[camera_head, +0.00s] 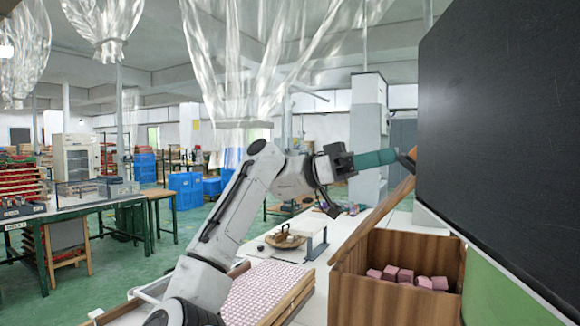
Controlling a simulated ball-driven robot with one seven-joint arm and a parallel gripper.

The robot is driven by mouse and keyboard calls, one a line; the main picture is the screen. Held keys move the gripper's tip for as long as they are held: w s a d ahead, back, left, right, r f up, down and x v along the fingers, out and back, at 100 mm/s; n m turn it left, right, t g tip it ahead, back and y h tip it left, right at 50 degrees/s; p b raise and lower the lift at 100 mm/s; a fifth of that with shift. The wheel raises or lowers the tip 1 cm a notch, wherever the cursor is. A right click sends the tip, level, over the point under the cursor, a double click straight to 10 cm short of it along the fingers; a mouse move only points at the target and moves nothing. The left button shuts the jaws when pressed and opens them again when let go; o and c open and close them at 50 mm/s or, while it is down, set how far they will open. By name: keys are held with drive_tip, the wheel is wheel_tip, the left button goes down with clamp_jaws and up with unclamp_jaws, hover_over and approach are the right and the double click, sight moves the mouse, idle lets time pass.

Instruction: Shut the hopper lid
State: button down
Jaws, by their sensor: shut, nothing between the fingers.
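The hopper (394,303) is a brown wooden box at the lower right, with several pink blocks (405,276) in it. Its wooden lid (372,226) stands open, tilted up from the box's left side towards the upper right. My gripper (406,158) is at the end of my arm, near the lid's raised upper end, beside the dark panel. Its fingers are small and partly hidden here, and they look shut and empty. I cannot tell whether they touch the lid.
A large dark panel (500,130) fills the right side, close to my gripper. A pink-and-white patterned tray (262,290) lies left of the hopper. A white table (345,228) holds a round brown basket (285,240). Clear plastic sheeting (250,60) hangs above my arm.

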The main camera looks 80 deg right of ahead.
sight(408, 181)
drive_tip(key=s+f+t, duration=0.1)
drive_tip(key=s, duration=0.1)
drive_tip(key=s+a+f+t+h, duration=0.1)
drive_tip(key=s+t, duration=0.1)
drive_tip(key=s+a+f+t+p, duration=0.1)
drive_tip(key=s+f, duration=0.1)
drive_tip(key=shift+s+a+t, duration=0.1)
drive_tip(key=shift+s+t, duration=0.15)
drive_tip(key=shift+t, duration=0.05)
drive_tip(key=s+a+f+t+h, duration=0.1)
drive_tip(key=s+f+t, duration=0.2)
drive_tip(key=f, duration=0.4)
drive_tip(key=shift+s+a+f+h+b, duration=0.2)
drive_tip(key=shift+s+f+h+b, duration=0.15)
drive_tip(key=shift+s, duration=0.45)
drive_tip(key=shift+f, duration=0.15)
drive_tip(key=w+d+r+p, duration=0.1)
drive_tip(key=w+r, duration=0.2)
drive_tip(key=w+d+r+p, duration=0.1)
drive_tip(key=w+r, duration=0.2)
drive_tip(key=w+d+r+p, duration=0.1)
drive_tip(key=w+r, duration=0.1)
drive_tip(key=r, duration=0.2)
drive_tip(key=shift+w, duration=0.4)
